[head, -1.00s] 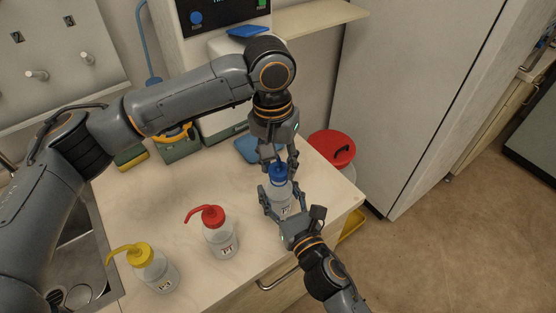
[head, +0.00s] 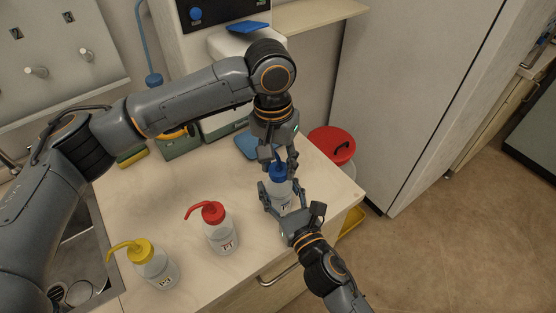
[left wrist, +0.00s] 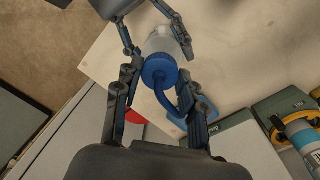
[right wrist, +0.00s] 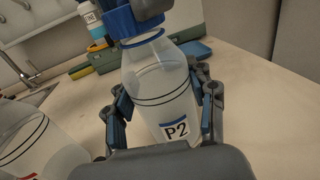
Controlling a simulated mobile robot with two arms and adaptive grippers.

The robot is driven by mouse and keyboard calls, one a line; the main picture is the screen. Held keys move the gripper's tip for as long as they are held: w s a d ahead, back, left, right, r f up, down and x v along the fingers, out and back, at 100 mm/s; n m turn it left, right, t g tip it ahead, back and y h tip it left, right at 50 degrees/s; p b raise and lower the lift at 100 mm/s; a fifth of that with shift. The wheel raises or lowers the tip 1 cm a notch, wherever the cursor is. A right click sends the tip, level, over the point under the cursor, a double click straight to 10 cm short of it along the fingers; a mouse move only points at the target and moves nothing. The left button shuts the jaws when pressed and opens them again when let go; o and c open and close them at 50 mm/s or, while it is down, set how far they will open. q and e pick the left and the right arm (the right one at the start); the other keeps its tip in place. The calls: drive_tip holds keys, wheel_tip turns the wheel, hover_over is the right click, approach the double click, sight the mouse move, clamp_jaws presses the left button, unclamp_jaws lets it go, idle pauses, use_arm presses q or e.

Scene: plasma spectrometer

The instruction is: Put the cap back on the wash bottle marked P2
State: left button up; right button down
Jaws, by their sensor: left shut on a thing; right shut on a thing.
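The wash bottle P2 (right wrist: 162,95) is clear, labelled P2, and stands upright on the bench. It also shows in the head view (head: 283,201). My right gripper (head: 280,187) is shut on its body from the front. The blue cap (head: 278,171) with its bent blue spout is held from above by my left gripper (left wrist: 159,80), which is shut on it. In the right wrist view the cap (right wrist: 130,22) is at the bottle's neck, with a blue ring just below it. I cannot tell whether it is fully seated.
A red-capped bottle (head: 221,234) marked P1 and a yellow-capped bottle (head: 152,267) stand to the left on the bench (head: 185,195). A sink (head: 75,262) lies at far left. A red-lidded bin (head: 332,145) stands beyond the bench's right edge. An instrument stands behind.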

use_arm(q)
drive_tip(key=m, duration=0.5)
drive_tip(key=shift+m, duration=0.3)
drive_tip(key=m, duration=0.4)
drive_tip(key=shift+w+g+y, duration=0.1)
drive_tip(key=shift+g+y, duration=0.2)
drive_tip(key=m, duration=0.6)
drive_tip(key=shift+d+m, duration=0.1)
drive_tip(key=shift+m, duration=0.3)
drive_tip(key=m, duration=0.4)
drive_tip(key=shift+y, duration=0.3)
drive_tip(key=m, duration=1.1)
drive_tip(key=shift+m+t, duration=0.4)
drive_tip(key=m, duration=1)
drive_tip(key=shift+t, duration=0.3)
drive_tip(key=o, duration=0.8)
drive_tip(key=shift+f, duration=0.1)
